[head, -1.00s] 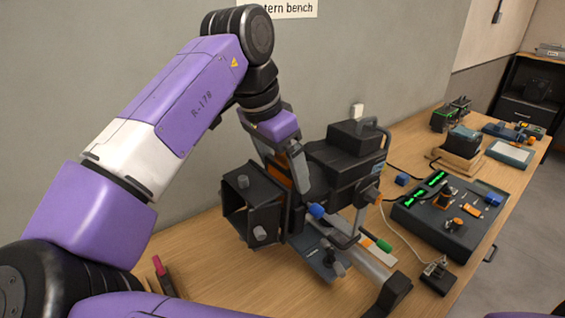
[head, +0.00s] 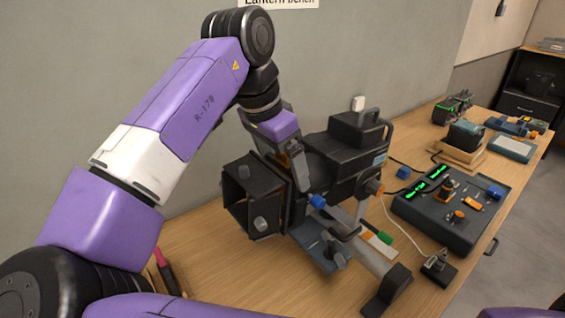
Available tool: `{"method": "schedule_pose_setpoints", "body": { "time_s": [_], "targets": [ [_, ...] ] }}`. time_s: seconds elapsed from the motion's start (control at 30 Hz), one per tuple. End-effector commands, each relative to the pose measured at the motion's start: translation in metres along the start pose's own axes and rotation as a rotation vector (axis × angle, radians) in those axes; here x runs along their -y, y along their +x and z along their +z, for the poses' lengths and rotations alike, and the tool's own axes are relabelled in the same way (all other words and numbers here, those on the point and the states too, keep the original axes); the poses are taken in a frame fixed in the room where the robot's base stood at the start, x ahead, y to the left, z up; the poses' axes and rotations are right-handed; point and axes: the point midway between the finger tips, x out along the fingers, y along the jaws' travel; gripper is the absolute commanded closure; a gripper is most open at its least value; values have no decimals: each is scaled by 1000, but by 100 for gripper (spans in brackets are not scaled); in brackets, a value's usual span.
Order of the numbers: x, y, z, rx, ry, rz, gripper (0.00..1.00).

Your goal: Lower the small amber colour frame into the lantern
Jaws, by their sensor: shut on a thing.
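The lantern (head: 345,160) is a dark boxy lamp with open shutter flaps (head: 252,192) at its left front, standing on the wooden bench. My gripper (head: 283,162) points down at the lantern's top, just behind the flaps. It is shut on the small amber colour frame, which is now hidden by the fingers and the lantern. I cannot tell how deep the frame sits or whether it touches the slot walls.
A control desk (head: 452,212) with green displays stands to the right, with a small dark box (head: 440,268) on a cable in front. A red-handled tool (head: 163,268) lies at the left. Bare bench (head: 215,265) lies left of the lantern.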

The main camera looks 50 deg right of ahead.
Motion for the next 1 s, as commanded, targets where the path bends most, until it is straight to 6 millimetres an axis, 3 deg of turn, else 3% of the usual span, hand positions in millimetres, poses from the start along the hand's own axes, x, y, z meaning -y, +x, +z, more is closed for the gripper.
{"method": "schedule_pose_setpoints", "body": {
  "time_s": [0.47,0.5,0.53,1.0],
  "targets": [
    [0,4,1,0,1,1,42],
    [0,4,1,0,1,1,6],
    [0,4,1,0,0,1,0],
    [0,1,1,0,0,1,0]
  ]
}}
